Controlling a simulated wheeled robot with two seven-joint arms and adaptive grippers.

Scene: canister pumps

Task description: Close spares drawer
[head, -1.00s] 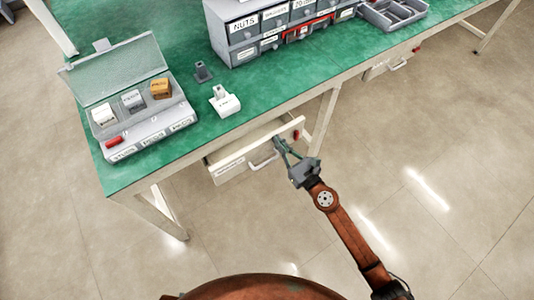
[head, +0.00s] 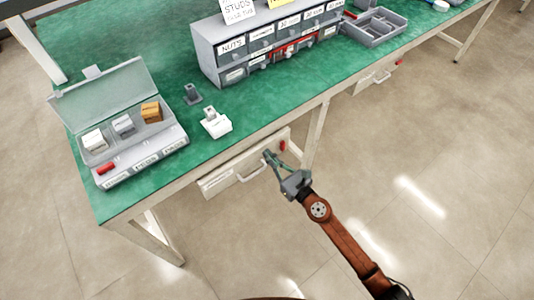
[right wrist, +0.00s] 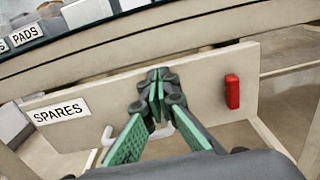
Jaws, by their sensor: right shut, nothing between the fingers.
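The spares drawer (head: 222,177) is a pale front under the near edge of the green bench. In the right wrist view its front (right wrist: 205,75) carries a SPARES label (right wrist: 60,111) and a red tab (right wrist: 232,91). Its pale handle (head: 250,172) shows partly behind my fingers. The drawer front sits close under the bench edge; I cannot tell whether a small gap is left. My left gripper is not in view.
On the bench are an open clear-lidded box (head: 125,152), a white block (head: 216,123), a dark grey block (head: 193,95), a labelled drawer cabinet (head: 262,50) and a grey tray (head: 374,27). Another drawer (head: 377,78) with a red tab is further right. A bench leg (head: 314,135) stands beside my right gripper.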

